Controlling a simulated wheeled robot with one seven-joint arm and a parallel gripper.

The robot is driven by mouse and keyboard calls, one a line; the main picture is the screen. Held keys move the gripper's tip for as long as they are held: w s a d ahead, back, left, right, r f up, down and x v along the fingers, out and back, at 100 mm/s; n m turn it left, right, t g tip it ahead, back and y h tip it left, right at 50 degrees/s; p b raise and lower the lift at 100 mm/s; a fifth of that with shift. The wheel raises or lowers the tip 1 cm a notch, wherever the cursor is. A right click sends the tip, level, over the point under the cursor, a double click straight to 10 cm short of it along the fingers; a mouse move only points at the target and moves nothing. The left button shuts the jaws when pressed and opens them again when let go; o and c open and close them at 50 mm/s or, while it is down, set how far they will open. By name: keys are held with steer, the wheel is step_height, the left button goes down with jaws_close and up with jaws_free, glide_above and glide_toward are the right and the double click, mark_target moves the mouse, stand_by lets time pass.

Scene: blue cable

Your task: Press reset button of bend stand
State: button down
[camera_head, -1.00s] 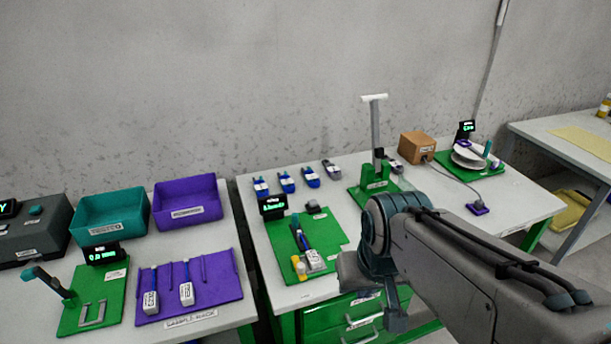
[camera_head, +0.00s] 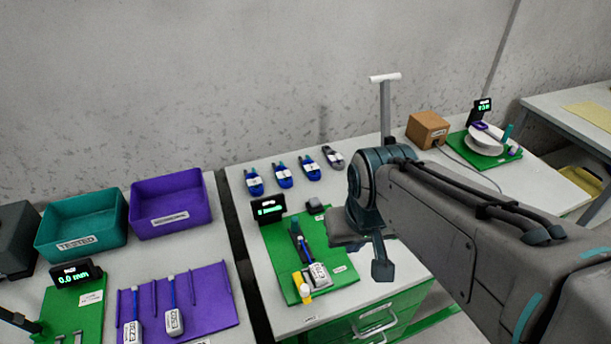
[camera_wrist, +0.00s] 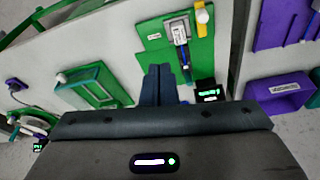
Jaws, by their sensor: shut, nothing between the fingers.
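My gripper shows in the wrist view (camera_wrist: 158,72) as two dark fingers pressed together, empty, above the table. In the head view, it hangs at the end of my arm, right of the middle green board (camera_head: 335,287). This board carries a lit display (camera_head: 268,208), a dark knob (camera_head: 314,206), a blue cable with a grey-white connector (camera_head: 318,274) and a yellow piece (camera_head: 302,286). In the wrist view, the fingers overlap the board's display end and the knob does not show. No readable label marks the bend stand or its reset button.
Several blue cable pieces (camera_head: 283,177) lie behind the board. A T-topped post (camera_head: 385,105) stands partly behind my arm. A brown box (camera_head: 427,130) and a station with white discs (camera_head: 486,138) are at right. Bins and a purple rack (camera_head: 205,310) are left.

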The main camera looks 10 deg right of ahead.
steer(key=w+d+n+t+h, duration=0.2)
steer(key=w+d, duration=0.2)
steer(key=w, duration=0.6)
steer(key=n+t+y+p, duration=0.3)
steer(key=n+y, duration=0.3)
steer(key=n, duration=0.6)
glide_above(317, 202)
step_height(317, 202, down, 9)
steer(key=shift+s, duration=0.1)
steer(key=shift+b, duration=0.3)
step_height(317, 202, down, 7)
steer(key=b, duration=0.7)
steer(key=shift+f+b, duration=0.2)
steer(key=shift+b, duration=0.1)
steer(key=shift+f+b, duration=0.5)
steer(key=shift+f, duration=0.15)
